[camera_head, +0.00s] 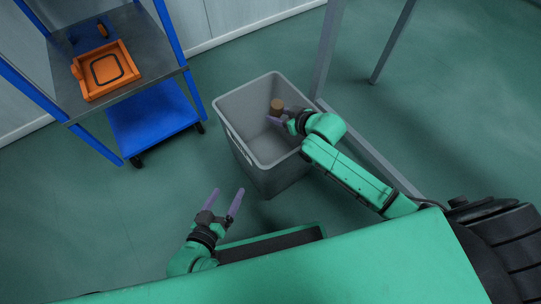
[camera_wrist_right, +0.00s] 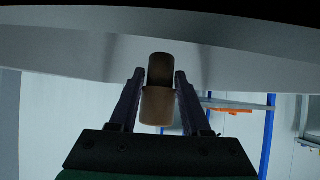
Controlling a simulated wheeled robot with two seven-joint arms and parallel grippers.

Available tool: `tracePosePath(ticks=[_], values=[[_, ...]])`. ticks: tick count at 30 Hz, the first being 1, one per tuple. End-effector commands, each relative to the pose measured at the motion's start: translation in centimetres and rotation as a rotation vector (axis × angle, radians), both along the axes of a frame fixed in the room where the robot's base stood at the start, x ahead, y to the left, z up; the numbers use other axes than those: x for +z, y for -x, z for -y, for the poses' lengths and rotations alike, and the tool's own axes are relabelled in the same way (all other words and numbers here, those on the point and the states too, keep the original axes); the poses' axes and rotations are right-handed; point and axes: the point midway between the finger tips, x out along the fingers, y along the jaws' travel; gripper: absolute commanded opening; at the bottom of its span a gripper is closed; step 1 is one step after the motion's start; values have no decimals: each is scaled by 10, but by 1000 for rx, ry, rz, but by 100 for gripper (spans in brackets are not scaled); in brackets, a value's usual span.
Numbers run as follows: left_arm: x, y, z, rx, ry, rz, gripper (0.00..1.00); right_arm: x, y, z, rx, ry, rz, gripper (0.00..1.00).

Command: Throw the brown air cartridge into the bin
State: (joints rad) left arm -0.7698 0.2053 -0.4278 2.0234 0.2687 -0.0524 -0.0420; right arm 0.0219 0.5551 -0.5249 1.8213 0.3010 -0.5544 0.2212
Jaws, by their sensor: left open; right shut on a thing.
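The brown air cartridge (camera_head: 277,106) is at the tip of my right gripper (camera_head: 277,117), over the open mouth of the grey bin (camera_head: 262,183). In the right wrist view, the cartridge (camera_wrist_right: 157,105) sits between the two fingers of my right gripper (camera_wrist_right: 158,88), which is shut on it. Its lower part is light brown and its upper part is dark. How far below or above the rim it is held, I cannot tell. My left gripper (camera_head: 228,199) is open and empty, in front of the bin and to its lower left.
A blue-framed cart (camera_head: 150,118) stands at the upper left with an orange tray (camera_head: 104,72) on its grey top. Grey metal legs (camera_head: 327,50) stand just right of the bin. The green floor left of the bin is clear.

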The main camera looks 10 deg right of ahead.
Motion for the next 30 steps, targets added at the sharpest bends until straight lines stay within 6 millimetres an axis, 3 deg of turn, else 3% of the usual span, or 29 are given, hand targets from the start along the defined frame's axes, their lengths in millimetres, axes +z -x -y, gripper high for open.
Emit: tracePosePath(ticks=[3,4,6,19,23,30], values=[[1,0,0,0,0,0,90,1,0,0,0,0,1,0],[1,0,0,0,0,0,90,1,0,0,0,0,1,55],[1,0,0,0,0,0,90,1,0,0,0,0,1,82],[7,1,1,-5,-5,-9,90,8,7,4,-1,1,-2,82],[32,-1,-1,-18,-19,-21,90,27,29,14,1,4,-4,82],[72,-2,-4,-52,-73,-85,90,66,85,41,1,3,-5,82]])
